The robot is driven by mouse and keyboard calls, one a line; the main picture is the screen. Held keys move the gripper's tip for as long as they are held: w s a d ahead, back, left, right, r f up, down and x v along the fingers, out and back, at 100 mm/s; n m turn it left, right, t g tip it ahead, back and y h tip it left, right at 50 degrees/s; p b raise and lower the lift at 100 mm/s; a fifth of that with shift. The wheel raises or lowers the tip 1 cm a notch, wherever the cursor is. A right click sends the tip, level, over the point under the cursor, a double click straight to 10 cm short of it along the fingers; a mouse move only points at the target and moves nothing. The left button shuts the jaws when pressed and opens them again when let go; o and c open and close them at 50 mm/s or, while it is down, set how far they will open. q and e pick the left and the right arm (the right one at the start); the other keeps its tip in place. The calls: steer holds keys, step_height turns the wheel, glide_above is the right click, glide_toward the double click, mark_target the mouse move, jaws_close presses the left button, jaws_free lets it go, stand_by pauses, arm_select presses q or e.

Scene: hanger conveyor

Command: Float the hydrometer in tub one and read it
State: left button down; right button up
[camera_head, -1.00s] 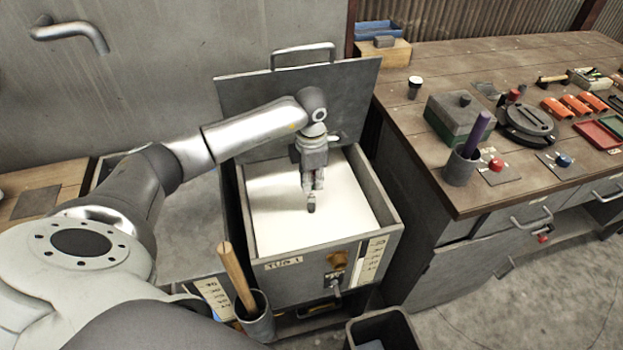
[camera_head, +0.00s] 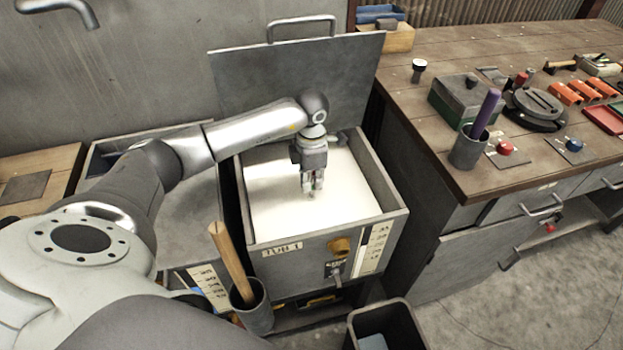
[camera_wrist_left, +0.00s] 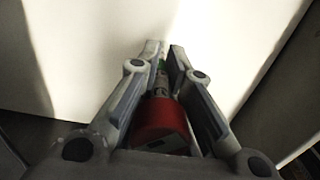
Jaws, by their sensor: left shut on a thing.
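Tub one (camera_head: 300,264) stands open in the middle of the head view, its front labelled TUB 1. White liquid (camera_head: 268,208) lies inside it. My left gripper (camera_head: 313,193) points straight down over the liquid, close to its surface; I cannot tell whether it touches. In the left wrist view my left gripper (camera_wrist_left: 162,55) is shut on a slim item, seemingly the hydrometer (camera_wrist_left: 162,84), with grey and green parts between the fingers. A red cylinder (camera_wrist_left: 160,118) shows behind it, between the finger bases. The item's lower end is hidden. My right gripper is not in view.
The raised lid (camera_head: 270,85) stands behind the tub. A cup (camera_head: 254,312) with a wooden handle stands at the tub's front left. A dark bin (camera_head: 386,318) is at the front right. The workbench (camera_head: 440,165) at right holds a cup (camera_head: 466,152) with a purple rod.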

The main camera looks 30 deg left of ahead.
mark_target(312, 196)
arm_select(q)
steer(key=shift+f+b, duration=1.3)
steer(key=shift+f, duration=0.55)
steer(key=c, duration=1.5)
jaws_free()
steer(key=shift+o, duration=0.2)
steer(key=o, duration=1)
steer(key=shift+r, duration=0.15)
steer(key=shift+r+p, duration=3)
steer(key=shift+r, duration=1.4)
